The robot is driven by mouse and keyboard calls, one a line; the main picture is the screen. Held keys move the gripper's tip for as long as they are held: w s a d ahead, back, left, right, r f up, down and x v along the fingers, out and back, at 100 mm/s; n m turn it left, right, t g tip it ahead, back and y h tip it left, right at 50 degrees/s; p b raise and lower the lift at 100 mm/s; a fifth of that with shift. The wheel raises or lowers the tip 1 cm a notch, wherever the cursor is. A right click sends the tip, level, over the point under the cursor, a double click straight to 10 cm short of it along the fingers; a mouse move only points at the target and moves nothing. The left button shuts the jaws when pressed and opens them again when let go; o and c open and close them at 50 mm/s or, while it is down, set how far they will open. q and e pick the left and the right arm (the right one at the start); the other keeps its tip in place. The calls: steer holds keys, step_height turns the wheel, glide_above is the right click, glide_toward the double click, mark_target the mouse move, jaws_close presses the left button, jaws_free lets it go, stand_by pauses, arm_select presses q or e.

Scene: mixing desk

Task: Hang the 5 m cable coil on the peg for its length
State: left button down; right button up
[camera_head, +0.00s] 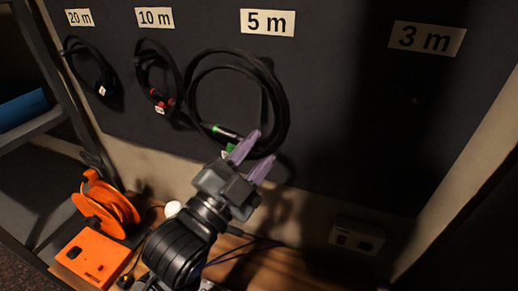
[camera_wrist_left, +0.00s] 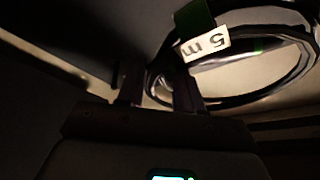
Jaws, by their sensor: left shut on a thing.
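A black cable coil (camera_head: 284,105) with a green-banded connector stands upright against the dark board, just below the "5 m" sign (camera_head: 267,22). My left gripper (camera_head: 263,146) is shut on the coil's lower edge. In the left wrist view, the coil (camera_wrist_left: 312,50) shows beyond my left gripper (camera_wrist_left: 158,88), with a white "5 m" tag (camera_wrist_left: 205,46) and a green band. No peg shows below the sign, so I cannot tell whether the coil rests on one. My right gripper is not in view.
Coils hang under the "20 m" (camera_head: 79,17) and "10 m" (camera_head: 155,18) signs. The board under the "3 m" sign (camera_head: 427,38) is bare and shadowed. An orange reel (camera_head: 105,205) and orange box (camera_head: 92,252) stand at lower left. A wall socket (camera_head: 357,237) is at lower right.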

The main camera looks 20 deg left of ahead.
arm_select(q)
steer(key=shift+w, duration=0.15)
steer(key=w, duration=0.4)
steer(key=w+f, duration=0.1)
steer(key=w, duration=0.3)
steer(key=w+a+f, duration=0.1)
steer(key=w, duration=0.4)
steer(key=shift+w, duration=0.1)
stand_by(1.2)
steer(key=shift+f, duration=0.15)
stand_by(0.6)
jaws_free()
steer(key=shift+w+f, duration=0.1)
stand_by(0.3)
stand_by(0.7)
